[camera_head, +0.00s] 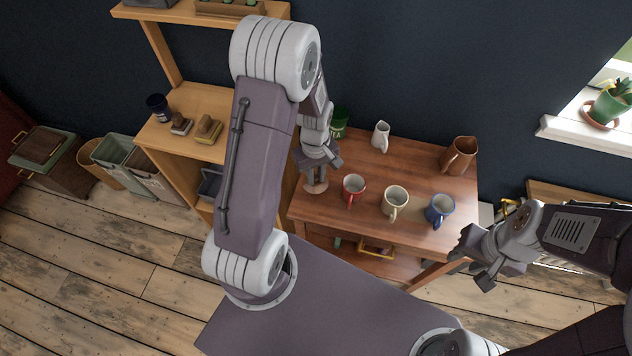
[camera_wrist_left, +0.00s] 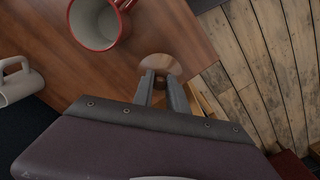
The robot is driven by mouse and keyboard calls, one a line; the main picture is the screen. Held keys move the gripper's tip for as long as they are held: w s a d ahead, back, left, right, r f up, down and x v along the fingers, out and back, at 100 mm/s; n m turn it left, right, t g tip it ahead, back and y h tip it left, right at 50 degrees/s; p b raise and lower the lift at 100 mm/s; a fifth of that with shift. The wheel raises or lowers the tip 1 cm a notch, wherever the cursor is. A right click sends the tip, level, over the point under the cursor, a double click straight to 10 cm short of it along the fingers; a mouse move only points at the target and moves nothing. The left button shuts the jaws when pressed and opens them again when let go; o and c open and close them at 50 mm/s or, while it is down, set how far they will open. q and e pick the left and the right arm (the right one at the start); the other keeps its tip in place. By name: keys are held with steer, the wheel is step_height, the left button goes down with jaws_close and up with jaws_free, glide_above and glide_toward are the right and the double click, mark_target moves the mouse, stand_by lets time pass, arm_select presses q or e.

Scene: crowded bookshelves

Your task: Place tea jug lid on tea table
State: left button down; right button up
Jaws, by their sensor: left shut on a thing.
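My left gripper (camera_head: 318,166) is shut on the tea jug lid (camera_head: 316,187), a small round brown disc. The lid also shows at the fingertips in the left wrist view (camera_wrist_left: 160,63). In the head view it appears over the left part of the wooden tea table (camera_head: 352,228); I cannot tell whether it touches the top. A brown jug (camera_head: 459,155) stands at the table's back right. A small white jug (camera_head: 381,137) stands at the back middle. My right gripper (camera_head: 473,270) appears open and empty, beside the table's right front corner.
A red-rimmed mug (camera_head: 353,190), a cream mug (camera_head: 395,202) and a blue mug (camera_head: 439,209) stand along the table's front. A green container (camera_head: 338,123) is at the back left, partly hidden by my arm. A wooden shelf (camera_head: 205,100) stands left. The table's middle is clear.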

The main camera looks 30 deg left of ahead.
mark_target(316, 177)
arm_select(q)
step_height(316, 177, down, 3)
steer(key=shift+s+f, duration=0.1)
steer(key=shift+f, duration=0.25)
steer(key=shift+b, duration=0.3)
steer(key=c, duration=1.3)
jaws_free()
steer(key=shift+f, duration=0.15)
